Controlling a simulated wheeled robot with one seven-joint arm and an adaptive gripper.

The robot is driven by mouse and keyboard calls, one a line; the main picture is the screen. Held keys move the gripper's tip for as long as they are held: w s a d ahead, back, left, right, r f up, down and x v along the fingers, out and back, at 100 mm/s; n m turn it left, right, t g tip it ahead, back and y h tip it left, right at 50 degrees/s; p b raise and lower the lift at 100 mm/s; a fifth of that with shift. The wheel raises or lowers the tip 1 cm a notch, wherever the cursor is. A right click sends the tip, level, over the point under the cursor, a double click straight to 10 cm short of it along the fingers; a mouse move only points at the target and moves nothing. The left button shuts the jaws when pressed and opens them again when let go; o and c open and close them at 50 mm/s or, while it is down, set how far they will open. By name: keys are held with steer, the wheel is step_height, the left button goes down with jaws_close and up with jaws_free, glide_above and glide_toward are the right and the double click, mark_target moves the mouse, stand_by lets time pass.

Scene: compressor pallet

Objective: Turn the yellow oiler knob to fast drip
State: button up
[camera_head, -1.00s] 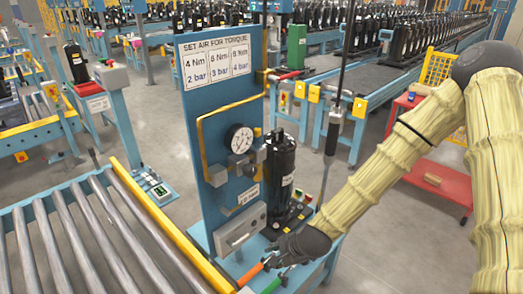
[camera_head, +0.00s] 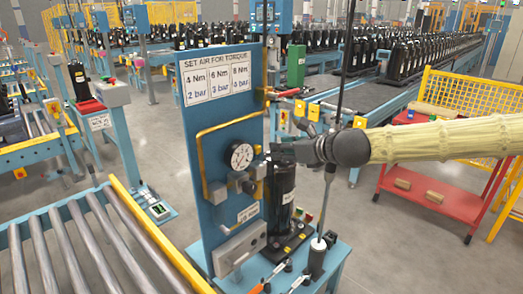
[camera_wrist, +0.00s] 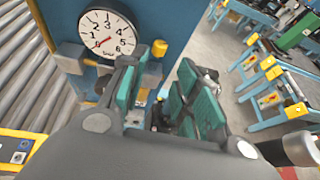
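The small yellow oiler knob (camera_wrist: 159,48) shows in the wrist view, just past my fingertips and right of the gauge. In the head view a small yellow cap (camera_head: 257,149) shows beside the gauge, close to my fingers. My gripper (camera_wrist: 160,68) is open, its two teal-padded fingers apart with nothing held between them. In the head view my gripper (camera_head: 279,152) points left at the blue panel (camera_head: 212,125), above the black compressor (camera_head: 281,195). The round pressure gauge (camera_head: 242,156) is on the panel; it is also in the wrist view (camera_wrist: 107,35). Oiler parts below the knob are mostly hidden.
A hanging tool (camera_head: 322,220) on a dark line stands right of the compressor. Hand tools (camera_head: 268,282) lie at the bench front. A roller conveyor (camera_head: 90,250) runs at left, and a red cart (camera_head: 430,200) stands at right. Open floor lies between.

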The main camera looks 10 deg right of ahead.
mark_target(260, 149)
steer(key=shift+p+x, duration=0.75)
steer(key=shift+x, duration=4.6)
jaws_close()
